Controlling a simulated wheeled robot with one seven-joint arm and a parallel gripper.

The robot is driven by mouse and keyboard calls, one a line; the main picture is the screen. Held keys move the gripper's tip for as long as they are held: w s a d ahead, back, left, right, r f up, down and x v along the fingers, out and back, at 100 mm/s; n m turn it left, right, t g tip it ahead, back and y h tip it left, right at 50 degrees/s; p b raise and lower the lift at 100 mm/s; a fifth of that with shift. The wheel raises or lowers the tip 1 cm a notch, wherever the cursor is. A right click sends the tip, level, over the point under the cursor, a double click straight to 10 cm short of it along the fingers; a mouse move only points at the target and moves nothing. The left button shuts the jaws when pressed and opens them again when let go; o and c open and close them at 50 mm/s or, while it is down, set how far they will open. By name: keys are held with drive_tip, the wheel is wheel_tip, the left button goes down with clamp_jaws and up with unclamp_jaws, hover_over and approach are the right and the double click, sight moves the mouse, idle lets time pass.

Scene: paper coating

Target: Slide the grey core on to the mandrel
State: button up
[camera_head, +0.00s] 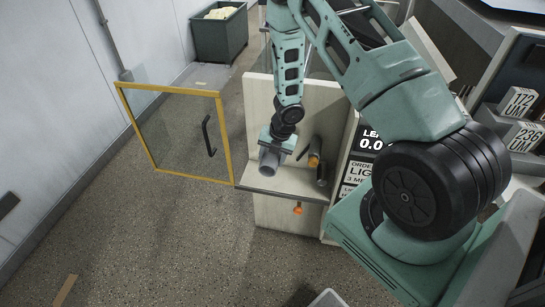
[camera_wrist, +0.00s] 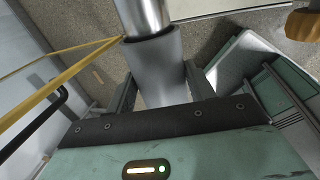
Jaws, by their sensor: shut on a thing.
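My gripper (camera_head: 271,148) points down over the pale bench, left of the dark rollers. It is shut on the grey core (camera_head: 269,162), a short smooth tube. In the wrist view the core (camera_wrist: 157,72) lies between the two dark fingers, with its dark-rimmed end toward the top. A shiny silver cylinder (camera_wrist: 142,14), apparently the mandrel, meets that rimmed end and looks roughly in line with it. I cannot tell how far the cylinder reaches inside the core. I cannot make out the mandrel separately in the head view.
A dark roller with an orange end (camera_head: 315,152) and another dark cylinder (camera_head: 321,176) are close on the right. An orange knob (camera_head: 298,209) sits below the shelf edge (camera_head: 280,195). A yellow-framed glass door (camera_head: 180,135) stands open at left. The floor in front is clear.

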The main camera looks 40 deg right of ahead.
drive_tip(key=shift+s+a+b, duration=0.8)
drive_tip(key=shift+a+b, duration=0.2)
drive_tip(key=shift+b, duration=0.3)
drive_tip(key=shift+w+d+p, duration=0.85)
drive_tip(key=shift+d+p, duration=0.3)
drive_tip(key=shift+p, duration=0.75)
drive_tip(key=shift+w+d+p, duration=0.9)
drive_tip(key=shift+d+p, duration=0.2)
drive_tip(key=shift+p, duration=0.8)
drive_tip(key=shift+w+d+p, duration=0.85)
drive_tip(key=shift+d+p, duration=0.3)
drive_tip(key=shift+p, duration=0.75)
drive_tip(key=shift+w+d+p, duration=0.2)
drive_tip(key=shift+p, duration=0.1)
drive_tip(key=shift+w+d, duration=0.15)
drive_tip(key=o, duration=1.1)
